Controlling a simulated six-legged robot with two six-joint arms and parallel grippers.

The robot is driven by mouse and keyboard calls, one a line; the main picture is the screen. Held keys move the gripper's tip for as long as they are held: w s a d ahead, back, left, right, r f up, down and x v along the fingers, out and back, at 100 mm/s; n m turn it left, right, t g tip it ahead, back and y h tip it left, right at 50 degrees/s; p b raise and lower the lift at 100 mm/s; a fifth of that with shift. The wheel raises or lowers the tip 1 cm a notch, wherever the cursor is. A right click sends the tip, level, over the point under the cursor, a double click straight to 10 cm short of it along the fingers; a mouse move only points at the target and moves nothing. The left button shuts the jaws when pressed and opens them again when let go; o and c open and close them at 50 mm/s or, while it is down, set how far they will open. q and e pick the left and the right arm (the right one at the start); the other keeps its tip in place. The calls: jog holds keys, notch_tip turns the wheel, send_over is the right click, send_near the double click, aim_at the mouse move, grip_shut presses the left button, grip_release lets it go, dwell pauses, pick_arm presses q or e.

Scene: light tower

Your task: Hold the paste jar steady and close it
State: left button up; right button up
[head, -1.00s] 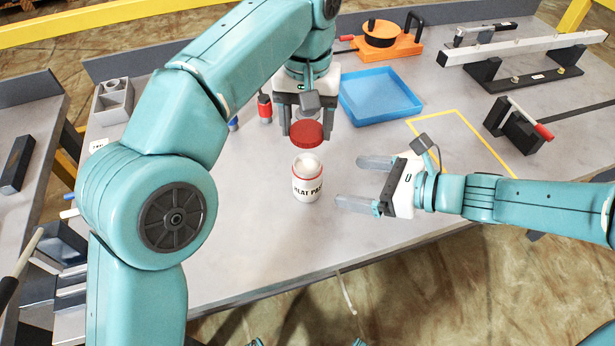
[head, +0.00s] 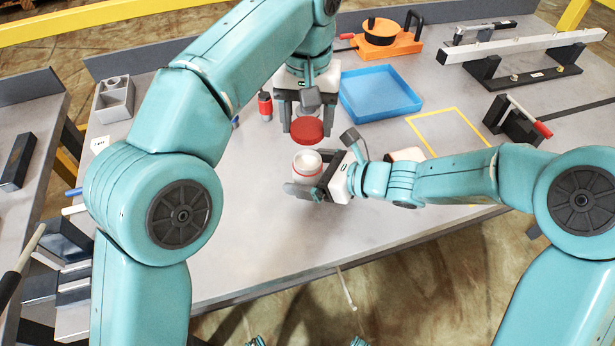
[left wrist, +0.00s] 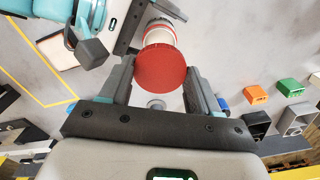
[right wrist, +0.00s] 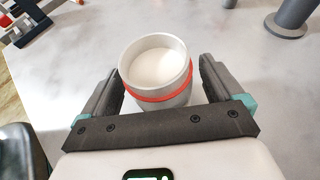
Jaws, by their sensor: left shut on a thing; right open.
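The paste jar (head: 307,169) stands upright and uncovered on the bench; white paste shows inside it in the right wrist view (right wrist: 157,70), with a red ring below its rim. My left gripper (head: 307,122) is shut on the red lid (head: 307,131) and holds it above and slightly behind the jar. The lid also shows between the left fingers in the left wrist view (left wrist: 161,68). My right gripper (head: 312,188) is open with its fingers on either side of the jar; in the right wrist view (right wrist: 160,88) gaps show between fingers and jar.
A blue tray (head: 380,94) lies behind and right of the jar. A yellow outlined square (head: 446,132) is marked on the bench at right. The bench (head: 240,220) in front of the jar is clear.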

jog(key=shift+f, duration=0.1)
jog(key=c, duration=1.5)
pick_arm(q)
send_over(307, 165)
jog(key=shift+f, duration=2.55)
jog(key=shift+f, duration=0.1)
jog(key=shift+f, duration=0.8)
jog(key=shift+f, duration=0.5)
pick_arm(e)
jog(key=shift+a, duration=0.1)
